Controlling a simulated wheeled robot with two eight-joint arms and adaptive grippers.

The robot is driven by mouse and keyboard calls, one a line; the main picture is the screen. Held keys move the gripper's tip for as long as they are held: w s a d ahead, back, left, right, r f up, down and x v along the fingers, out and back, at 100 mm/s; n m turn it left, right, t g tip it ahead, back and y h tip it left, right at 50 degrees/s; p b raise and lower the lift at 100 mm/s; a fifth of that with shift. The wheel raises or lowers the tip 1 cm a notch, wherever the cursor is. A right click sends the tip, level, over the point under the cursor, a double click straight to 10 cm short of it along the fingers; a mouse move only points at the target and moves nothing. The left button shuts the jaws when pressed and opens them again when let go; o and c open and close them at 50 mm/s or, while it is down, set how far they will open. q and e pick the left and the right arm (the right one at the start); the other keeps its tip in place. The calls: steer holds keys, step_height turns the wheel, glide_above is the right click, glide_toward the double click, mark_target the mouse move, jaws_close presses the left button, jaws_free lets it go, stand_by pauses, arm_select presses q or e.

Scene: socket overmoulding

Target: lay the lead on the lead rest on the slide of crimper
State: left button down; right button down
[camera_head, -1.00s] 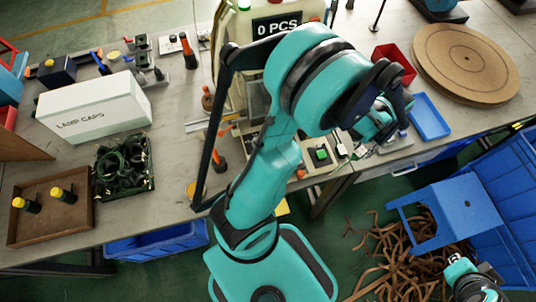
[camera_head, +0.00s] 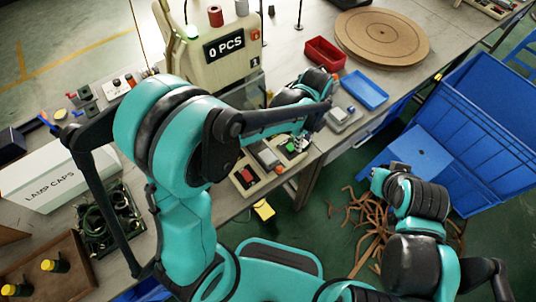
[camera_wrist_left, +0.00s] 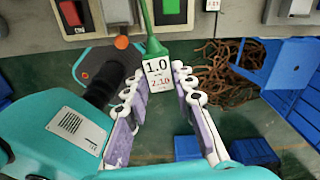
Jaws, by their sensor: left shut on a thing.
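The green lead (camera_wrist_left: 145,20) with a white tag (camera_wrist_left: 158,75) reading 1.0 and 2.10 shows in the left wrist view. My left gripper (camera_wrist_left: 158,88) is shut on it, with the tag between the pads and the green part running up past the fingertips. In the head view the left gripper (camera_head: 301,138) is small and partly hidden by my arm, over the bench's front edge. The crimper (camera_head: 218,50) with its 0 PCS display stands behind my left arm. Its slide and lead rest cannot be made out. My right arm is at lower right; its fingers cannot be made out.
Switch boxes with red and green buttons (camera_head: 247,176) line the bench front near the left gripper. A red bin (camera_head: 324,53), a blue tray (camera_head: 366,90) and a round brown turntable (camera_head: 382,38) lie to the right. A white lamp caps box (camera_head: 62,175) stands left.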

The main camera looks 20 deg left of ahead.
arm_select(q)
steer(key=shift+s+d+r+m, duration=0.1)
steer(key=shift+d+r+m, duration=0.2)
steer(key=shift+m, duration=0.2)
steer(key=shift+f, duration=0.2)
steer(key=b, duration=0.3)
glide_above(269, 158)
steer(key=shift+m, duration=0.3)
step_height(269, 158, down, 7)
steer(key=shift+r, duration=0.1)
steer(key=shift+f+b, duration=0.8)
steer(key=shift+f, duration=1.15)
steer(key=shift+f, duration=0.15)
steer(key=c, duration=1.3)
jaws_free()
steer(key=shift+o, duration=0.2)
